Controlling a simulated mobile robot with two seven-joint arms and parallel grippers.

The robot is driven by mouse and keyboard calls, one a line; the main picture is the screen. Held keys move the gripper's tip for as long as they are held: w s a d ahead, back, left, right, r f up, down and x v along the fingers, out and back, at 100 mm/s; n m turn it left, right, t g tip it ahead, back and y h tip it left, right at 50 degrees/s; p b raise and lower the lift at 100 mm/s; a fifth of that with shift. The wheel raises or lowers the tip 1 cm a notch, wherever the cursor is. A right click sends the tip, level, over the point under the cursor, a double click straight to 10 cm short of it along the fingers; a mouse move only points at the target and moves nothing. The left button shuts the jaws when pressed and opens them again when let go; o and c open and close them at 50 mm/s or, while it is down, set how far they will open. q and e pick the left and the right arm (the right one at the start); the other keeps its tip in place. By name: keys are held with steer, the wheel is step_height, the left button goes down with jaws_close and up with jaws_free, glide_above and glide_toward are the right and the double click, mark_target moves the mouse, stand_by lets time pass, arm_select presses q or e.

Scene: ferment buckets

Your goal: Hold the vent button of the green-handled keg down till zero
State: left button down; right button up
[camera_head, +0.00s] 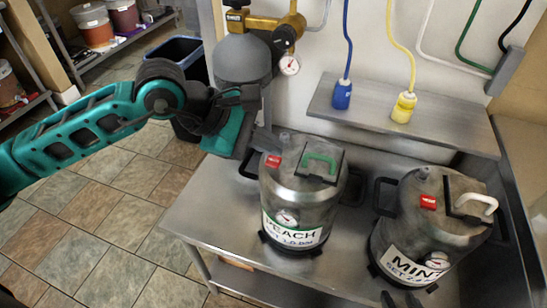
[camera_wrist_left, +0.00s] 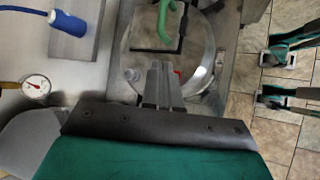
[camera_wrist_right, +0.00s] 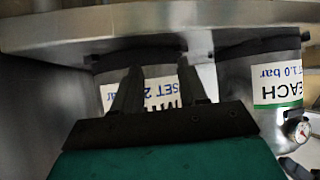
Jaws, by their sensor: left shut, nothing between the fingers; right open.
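The green-handled keg (camera_head: 297,195) stands upright on the steel table, labelled PEACH, SET 1.0 bar. Its green handle (camera_head: 320,160) is on the lid and also shows in the left wrist view (camera_wrist_left: 163,25). A red vent part (camera_head: 273,160) is on its top left; a sliver (camera_wrist_left: 178,72) shows beside my left fingertips. Its round gauge (camera_head: 286,218) is on the front; the needle is too small to read. My left gripper (camera_head: 268,141) is shut and empty, just above the keg's top; contact cannot be told. My right gripper (camera_wrist_right: 163,82) is open and empty, facing the MINT keg's label.
The white-handled MINT keg (camera_head: 425,225) stands to the right. A grey cylinder (camera_head: 243,62) with a brass regulator and gauge stands behind my left gripper. Blue (camera_head: 342,95) and yellow (camera_head: 404,107) hose connectors stand on the wall shelf (camera_head: 450,130). Tiled floor is open at left.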

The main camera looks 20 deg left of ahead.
stand_by(0.7)
arm_select(q)
steer(key=shift+f+b, duration=0.45)
steer(key=shift+b, duration=0.25)
steer(key=shift+f+b, duration=0.35)
steer(key=shift+b, duration=0.1)
stand_by(0.3)
steer(key=shift+s+f+b, duration=0.1)
steer(key=shift+f+b, duration=0.25)
stand_by(1.4)
steer(key=shift+r, duration=0.15)
stand_by(3.1)
steer(key=shift+r+p, duration=0.5)
steer(key=shift+r, duration=0.45)
